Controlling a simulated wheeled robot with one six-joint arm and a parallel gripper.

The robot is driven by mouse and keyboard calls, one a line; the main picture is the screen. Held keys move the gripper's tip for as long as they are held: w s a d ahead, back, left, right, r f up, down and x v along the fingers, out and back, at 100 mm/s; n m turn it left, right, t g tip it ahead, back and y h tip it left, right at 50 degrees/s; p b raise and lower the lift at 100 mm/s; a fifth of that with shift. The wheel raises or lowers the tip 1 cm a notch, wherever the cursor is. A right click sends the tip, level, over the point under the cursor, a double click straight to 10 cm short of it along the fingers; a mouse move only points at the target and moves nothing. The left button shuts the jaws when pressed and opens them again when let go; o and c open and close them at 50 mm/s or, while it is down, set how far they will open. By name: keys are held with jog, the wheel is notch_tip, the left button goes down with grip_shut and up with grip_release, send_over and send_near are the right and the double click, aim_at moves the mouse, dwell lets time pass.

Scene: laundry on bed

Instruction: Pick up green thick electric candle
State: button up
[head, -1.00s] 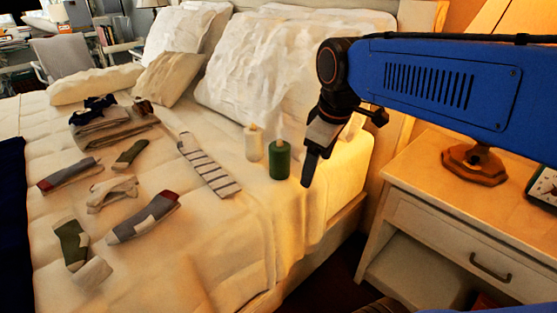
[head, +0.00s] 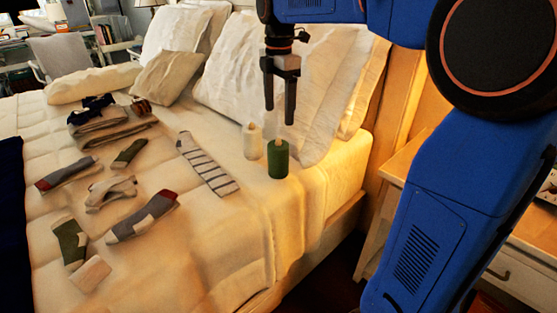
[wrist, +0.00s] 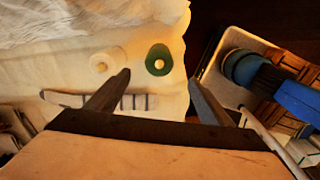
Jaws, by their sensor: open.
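The green thick candle (head: 278,160) stands upright on the bed near its right edge, with a pale tip on top. A white candle (head: 252,141) stands just behind it to the left. My gripper (head: 280,115) points down above the green candle, open and empty, apart from it. In the wrist view the green candle (wrist: 158,60) lies ahead of the gap between my fingers (wrist: 160,85), and the white candle (wrist: 102,63) is to its left.
A striped sock (head: 207,165) lies left of the candles. Several other socks, such as a grey one (head: 143,217), and folded clothes (head: 105,123) lie further left. White pillows (head: 285,80) are behind. A wooden nightstand (head: 395,170) stands right of the bed, partly behind my arm.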

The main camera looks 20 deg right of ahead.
aim_at(278, 156)
notch_tip(278, 156, down, 17)
jog(key=shift+w+r, duration=0.1)
jog(key=shift+r, duration=0.05)
jog(key=c, duration=1.2)
